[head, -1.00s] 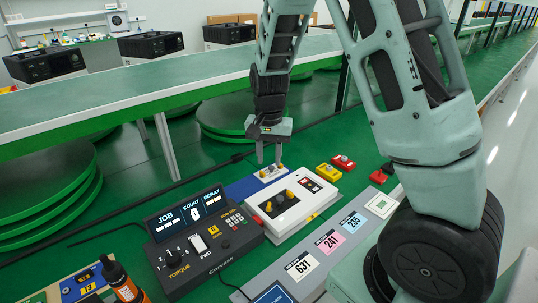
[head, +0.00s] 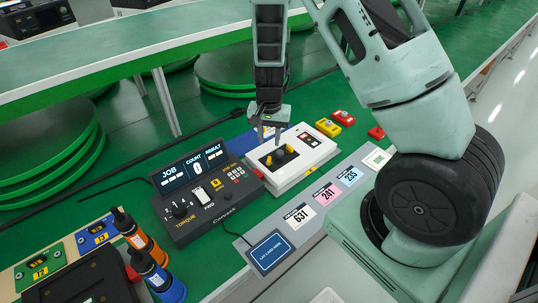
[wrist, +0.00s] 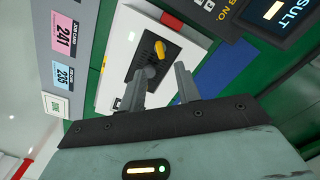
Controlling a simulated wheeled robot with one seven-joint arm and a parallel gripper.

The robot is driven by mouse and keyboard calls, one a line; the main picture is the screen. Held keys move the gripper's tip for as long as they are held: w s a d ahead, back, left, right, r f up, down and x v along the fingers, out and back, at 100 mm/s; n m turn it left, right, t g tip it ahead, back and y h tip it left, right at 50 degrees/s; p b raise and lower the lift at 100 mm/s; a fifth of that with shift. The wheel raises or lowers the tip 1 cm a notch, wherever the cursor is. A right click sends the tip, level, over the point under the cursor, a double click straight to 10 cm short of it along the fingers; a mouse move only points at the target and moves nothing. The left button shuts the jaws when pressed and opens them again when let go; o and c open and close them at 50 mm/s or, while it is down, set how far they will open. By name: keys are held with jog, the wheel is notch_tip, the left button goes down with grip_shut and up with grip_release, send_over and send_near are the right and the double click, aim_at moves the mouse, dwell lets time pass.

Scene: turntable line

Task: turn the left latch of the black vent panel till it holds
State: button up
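The black vent panel (head: 266,153) is set in the top of a white box. Two yellow latches show there in the head view, the left latch (head: 267,160) and the right latch (head: 288,149), with a dark knob between them. In the wrist view, the panel (wrist: 139,64) shows one yellow latch (wrist: 160,49), on the side nearer the controller; the other is hidden. My gripper (head: 268,140) is above the panel, pointing down. Its two fingers are apart and empty, also seen in the wrist view (wrist: 161,72). I cannot tell whether a finger touches anything.
The torque controller (head: 208,208) stands left of the white box (head: 300,170). Number cards lie on a grey strip (head: 325,208) in front.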

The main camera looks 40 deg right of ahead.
aim_at(269, 158)
notch_tip(269, 158, down, 8)
jog(key=shift+r, duration=0.1)
dwell(0.4)
grip_shut()
